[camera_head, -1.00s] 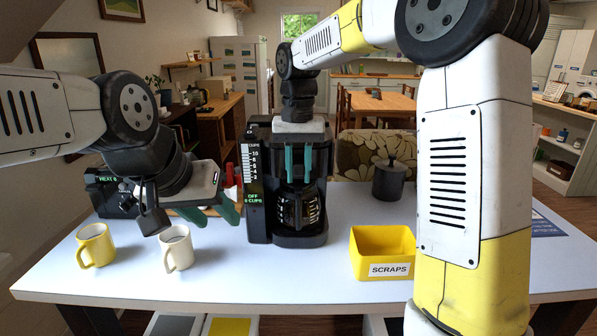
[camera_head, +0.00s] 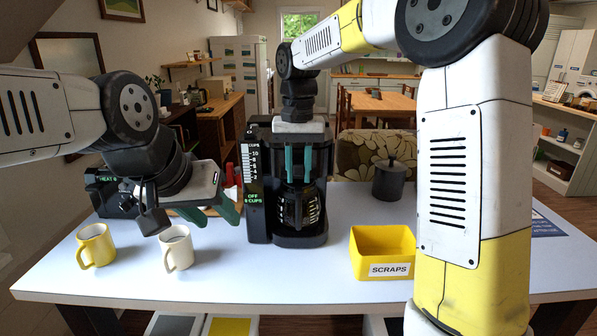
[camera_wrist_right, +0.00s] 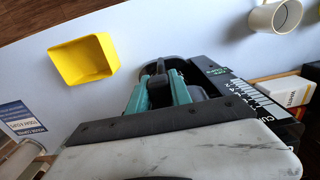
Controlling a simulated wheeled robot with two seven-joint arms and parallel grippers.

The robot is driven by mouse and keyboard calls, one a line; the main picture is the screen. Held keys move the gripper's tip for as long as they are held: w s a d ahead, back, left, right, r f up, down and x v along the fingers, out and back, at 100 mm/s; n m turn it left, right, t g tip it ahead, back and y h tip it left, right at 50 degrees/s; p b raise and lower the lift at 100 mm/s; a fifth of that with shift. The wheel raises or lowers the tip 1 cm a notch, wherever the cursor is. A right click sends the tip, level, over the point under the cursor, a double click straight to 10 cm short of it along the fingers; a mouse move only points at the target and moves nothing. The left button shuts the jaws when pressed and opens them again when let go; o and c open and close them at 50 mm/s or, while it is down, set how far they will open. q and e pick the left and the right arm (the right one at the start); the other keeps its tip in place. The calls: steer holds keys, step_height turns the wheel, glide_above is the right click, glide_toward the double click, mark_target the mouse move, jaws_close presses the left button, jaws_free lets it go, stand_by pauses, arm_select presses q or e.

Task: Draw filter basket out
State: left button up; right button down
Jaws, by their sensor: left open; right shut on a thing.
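The black coffee maker (camera_head: 257,190) stands upright at the middle of the table, its display reading OFF and 8 CUPS. My right gripper (camera_head: 299,165) reaches down from above to its front, its teal fingers shut on a dark part at the filter basket. In the right wrist view a black handle-like piece (camera_wrist_right: 159,72) shows by the fingers; the rest of the basket is hidden. The glass carafe (camera_head: 312,208) sits in the machine below the fingers. My left gripper (camera_head: 213,207) is open and empty, left of the machine above the table.
A yellow mug (camera_head: 97,245) and a white mug (camera_head: 180,250) stand at front left, below my left gripper. A yellow SCRAPS bin (camera_head: 383,269) and a dark lidded canister (camera_head: 388,182) stand to the right. The table between machine and front edge is clear.

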steer(key=shift+s, duration=0.15)
steer(key=s, duration=1.7)
steer(key=shift+s, duration=0.15)
stand_by(1.4)
steer(key=shift+s+r, duration=0.3)
steer(key=shift+r, duration=0.55)
steer(key=shift+s+r, duration=0.35)
steer(key=shift+r, duration=0.5)
steer(key=shift+s+r, duration=0.3)
steer(key=shift+r, duration=0.55)
